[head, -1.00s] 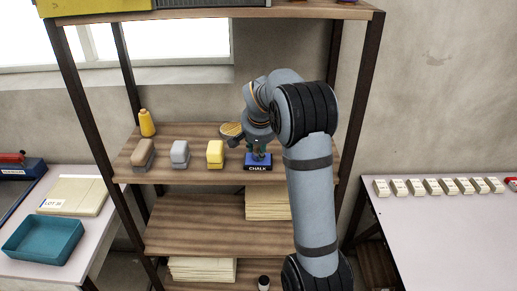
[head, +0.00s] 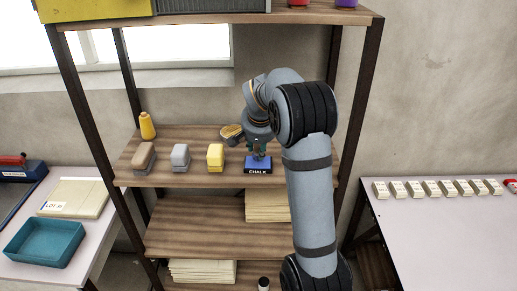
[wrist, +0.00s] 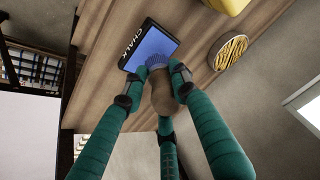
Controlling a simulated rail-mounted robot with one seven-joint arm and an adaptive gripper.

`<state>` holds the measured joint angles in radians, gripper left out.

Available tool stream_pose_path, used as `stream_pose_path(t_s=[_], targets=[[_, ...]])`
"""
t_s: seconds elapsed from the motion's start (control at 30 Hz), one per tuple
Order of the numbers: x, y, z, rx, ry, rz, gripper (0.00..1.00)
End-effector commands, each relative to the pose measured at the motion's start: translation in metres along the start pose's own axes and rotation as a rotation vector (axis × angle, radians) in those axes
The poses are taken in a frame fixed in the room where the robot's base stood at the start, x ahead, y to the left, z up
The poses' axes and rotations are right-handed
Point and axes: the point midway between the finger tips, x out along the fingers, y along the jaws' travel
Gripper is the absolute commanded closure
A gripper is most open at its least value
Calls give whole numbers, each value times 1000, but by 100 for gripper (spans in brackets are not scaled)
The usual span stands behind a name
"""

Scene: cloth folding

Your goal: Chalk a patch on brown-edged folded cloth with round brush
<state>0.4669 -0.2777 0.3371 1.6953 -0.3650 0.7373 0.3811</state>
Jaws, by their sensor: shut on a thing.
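My gripper (head: 259,149) is over the blue chalk tray (head: 257,168) on the middle shelf. In the wrist view its fingers (wrist: 154,87) are shut around the round brush (wrist: 163,98), which has a brown handle. The bluish bristle end of the brush overlaps the blue face of the chalk tray (wrist: 146,48); I cannot tell whether it touches. A pale folded cloth (head: 75,198) with a lot label lies on the left table. Whether its edge is brown is too small to tell.
A teal tray (head: 44,243) sits left. Small white blocks (head: 431,188) line the right table, mostly bare.

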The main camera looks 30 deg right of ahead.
Motion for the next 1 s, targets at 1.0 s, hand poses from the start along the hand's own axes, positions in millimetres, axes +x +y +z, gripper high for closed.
stream_pose_path(t_s=[1.0], targets=[[-46,-6,-25,-2,5,-2,99]])
